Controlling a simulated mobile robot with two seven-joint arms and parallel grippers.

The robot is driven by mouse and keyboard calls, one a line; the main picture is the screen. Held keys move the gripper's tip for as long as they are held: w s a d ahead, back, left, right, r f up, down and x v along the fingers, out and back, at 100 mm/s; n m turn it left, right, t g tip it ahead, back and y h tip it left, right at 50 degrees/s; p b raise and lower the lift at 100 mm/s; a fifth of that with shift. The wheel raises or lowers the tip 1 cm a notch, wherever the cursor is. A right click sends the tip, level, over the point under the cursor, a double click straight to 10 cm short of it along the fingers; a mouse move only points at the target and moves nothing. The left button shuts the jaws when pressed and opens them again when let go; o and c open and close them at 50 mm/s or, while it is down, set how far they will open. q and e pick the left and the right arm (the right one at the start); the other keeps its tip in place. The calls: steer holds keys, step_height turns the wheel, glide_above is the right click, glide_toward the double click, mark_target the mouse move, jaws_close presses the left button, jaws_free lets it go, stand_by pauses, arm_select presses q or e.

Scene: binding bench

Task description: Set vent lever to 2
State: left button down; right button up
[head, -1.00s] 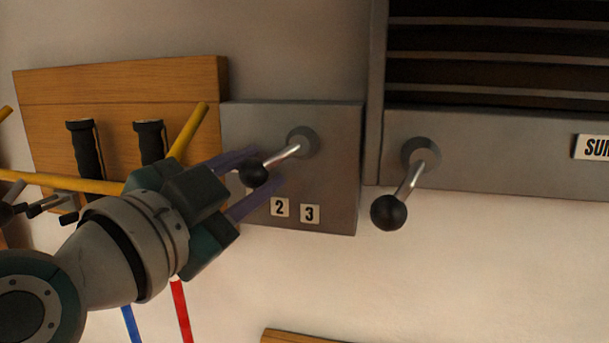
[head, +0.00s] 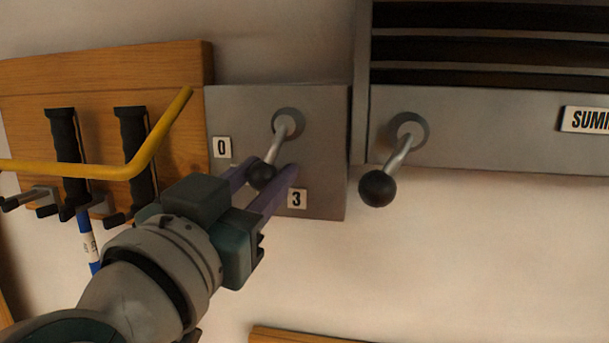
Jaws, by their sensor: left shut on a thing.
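The vent lever (head: 281,143) is a metal rod with a black ball knob (head: 261,177), on a grey panel (head: 322,140). It points down and slightly left. Number plates 0 (head: 222,147) and 3 (head: 296,198) show on the panel. The plate 2, seen earlier left of the 3, is hidden behind the knob and fingers; no 1 shows. My left gripper (head: 265,173), with purple fingers, comes from the lower left and is shut on the knob. My right gripper is not in view.
A second lever with a black knob (head: 377,189) hangs right of the panel, below a dark slatted grille (head: 490,45) and left of a "SUMM…" plate (head: 588,120). A wooden board (head: 188,70) with black handles and a yellow bar (head: 165,128) is at left.

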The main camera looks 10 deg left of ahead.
arm_select(q)
steer(key=shift+d, duration=0.1)
stand_by(0.3)
steer(key=c, duration=0.5)
jaws_free()
steer(key=shift+s+f, duration=0.2)
steer(key=shift+s, duration=0.05)
steer(key=b+v, duration=0.5)
steer(key=v, duration=0.4)
steer(key=shift+s+r, duration=0.15)
steer(key=shift+s, duration=0.05)
